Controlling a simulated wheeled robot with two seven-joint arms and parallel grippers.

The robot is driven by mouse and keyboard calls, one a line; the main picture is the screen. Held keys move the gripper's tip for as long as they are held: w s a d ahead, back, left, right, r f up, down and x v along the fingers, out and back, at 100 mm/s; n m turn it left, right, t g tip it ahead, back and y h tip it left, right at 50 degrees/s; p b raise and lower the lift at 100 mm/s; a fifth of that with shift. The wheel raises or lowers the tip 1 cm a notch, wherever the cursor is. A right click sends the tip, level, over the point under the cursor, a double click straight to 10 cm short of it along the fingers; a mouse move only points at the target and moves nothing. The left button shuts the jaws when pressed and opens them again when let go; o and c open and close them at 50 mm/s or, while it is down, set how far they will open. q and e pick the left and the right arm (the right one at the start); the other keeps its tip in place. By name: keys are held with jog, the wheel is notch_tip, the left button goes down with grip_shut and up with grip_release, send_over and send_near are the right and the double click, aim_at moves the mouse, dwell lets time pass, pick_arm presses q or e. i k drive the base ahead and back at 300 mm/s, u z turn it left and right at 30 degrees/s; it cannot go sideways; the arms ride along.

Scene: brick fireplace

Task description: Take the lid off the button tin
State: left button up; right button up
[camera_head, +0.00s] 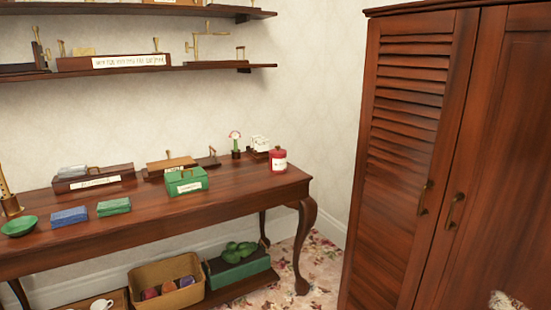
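Neither of my grippers shows in the head view. No container can be read for certain as the button tin. A green box (187,182) with a pale label on its front stands on the wooden side table (225,195), and its top looks closed. A red round container (278,160) with a white label stands near the table's right end. The labels are too small to read.
A green bowl (19,226), a blue box (69,217) and a flat green box (114,207) lie along the table's front left. A cardboard box (168,291) sits below. A tall wooden wardrobe (408,170) stands at right. Wall shelves (180,70) hang above.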

aim_at(277, 150)
jog(key=u, duration=0.7)
jog(key=i, duration=1.75)
jog(key=z, duration=0.75)
